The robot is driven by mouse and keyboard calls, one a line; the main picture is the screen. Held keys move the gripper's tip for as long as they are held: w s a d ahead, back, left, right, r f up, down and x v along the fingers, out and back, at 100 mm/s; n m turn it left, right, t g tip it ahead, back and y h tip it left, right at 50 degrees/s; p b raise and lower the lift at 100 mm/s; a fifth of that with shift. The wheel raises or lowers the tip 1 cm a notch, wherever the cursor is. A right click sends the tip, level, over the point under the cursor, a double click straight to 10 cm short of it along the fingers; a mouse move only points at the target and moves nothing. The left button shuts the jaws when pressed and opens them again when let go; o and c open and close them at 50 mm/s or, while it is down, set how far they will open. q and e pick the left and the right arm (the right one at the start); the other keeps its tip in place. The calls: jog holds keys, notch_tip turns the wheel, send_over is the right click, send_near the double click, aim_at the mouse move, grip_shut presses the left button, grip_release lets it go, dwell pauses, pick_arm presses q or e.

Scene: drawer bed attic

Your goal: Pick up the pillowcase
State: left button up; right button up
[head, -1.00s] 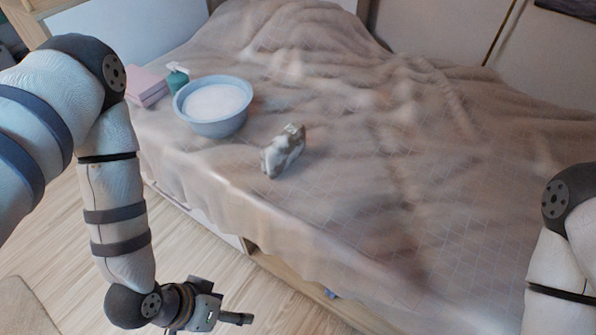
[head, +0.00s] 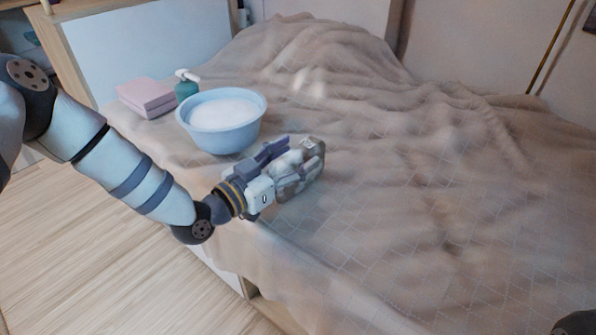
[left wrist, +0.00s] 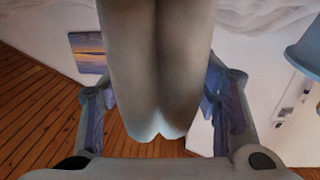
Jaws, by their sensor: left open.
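The pillowcase (head: 296,183) is a small, folded grey-and-white bundle standing on the bed, right of and nearer than the blue basin. My left gripper (head: 300,158) reaches it from the left, with its fingers around the bundle and partly hiding it. In the left wrist view the pillowcase (left wrist: 158,65) hangs down the middle as two soft grey lobes between the spread fingers of the left gripper (left wrist: 160,110). Gaps show on both sides near the fingertips, so the jaws are open.
The blue basin (head: 222,138) with white foam stands close behind the left gripper. A green pump bottle (head: 187,90) and pink folded cloths (head: 147,97) are to its left. The rumpled beige blanket (head: 430,200) is clear to the right.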

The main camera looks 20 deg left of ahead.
pick_arm(q)
jog(key=shift+w+d, duration=0.3)
jog(key=shift+w, duration=0.3)
jog(key=c, duration=1.3)
jog(key=shift+r, duration=0.1)
